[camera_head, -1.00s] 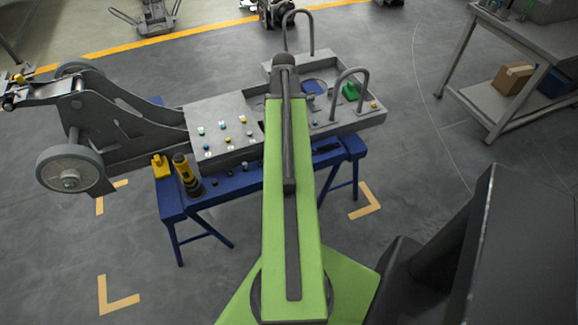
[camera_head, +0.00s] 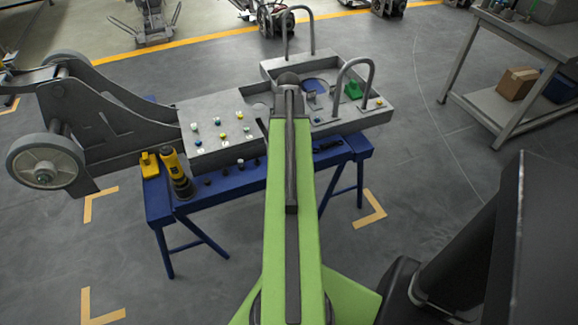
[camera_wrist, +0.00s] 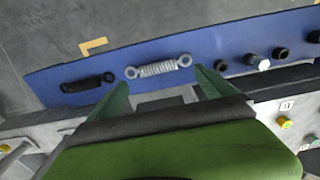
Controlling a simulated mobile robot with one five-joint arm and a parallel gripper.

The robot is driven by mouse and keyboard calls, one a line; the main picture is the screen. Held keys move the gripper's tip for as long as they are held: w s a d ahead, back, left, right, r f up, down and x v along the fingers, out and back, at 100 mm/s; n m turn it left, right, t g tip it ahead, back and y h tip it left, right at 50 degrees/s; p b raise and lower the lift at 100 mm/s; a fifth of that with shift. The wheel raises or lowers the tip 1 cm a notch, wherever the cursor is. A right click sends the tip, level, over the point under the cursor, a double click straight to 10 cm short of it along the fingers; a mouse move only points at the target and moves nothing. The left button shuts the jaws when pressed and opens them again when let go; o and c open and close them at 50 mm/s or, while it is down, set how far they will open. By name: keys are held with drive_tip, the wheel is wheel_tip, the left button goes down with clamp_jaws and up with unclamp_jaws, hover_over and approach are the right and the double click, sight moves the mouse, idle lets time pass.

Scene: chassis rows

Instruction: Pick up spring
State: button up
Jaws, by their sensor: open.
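A silver coil spring (camera_wrist: 158,67) with a ring at each end lies on the blue bench top in the wrist view. A darker black spring (camera_wrist: 88,83) lies to its left; it also shows in the head view (camera_head: 327,146). My gripper (camera_wrist: 161,79) is open and empty, one green finger below each end of the silver spring in the picture. The spring is not between closed jaws; I cannot tell the height gap. In the head view my arm hides the gripper and the silver spring.
Several black and white knobs (camera_wrist: 258,61) lie on the blue bench (camera_head: 225,184), right of the silver spring. The grey chassis (camera_head: 212,106) with buttons and hoop handles sits behind this strip. A yellow drill (camera_head: 176,172) stands at the bench's left end.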

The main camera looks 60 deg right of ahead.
wheel_tip(320, 180, down, 5)
drive_tip(key=b, duration=0.5)
drive_tip(key=shift+s+d+f, duration=0.1)
drive_tip(key=shift+s+f, duration=0.05)
drive_tip(key=shift+f, duration=0.05)
drive_tip(key=shift+r, duration=0.2)
drive_tip(key=c, duration=1.5)
drive_tip(key=shift+r, duration=0.1)
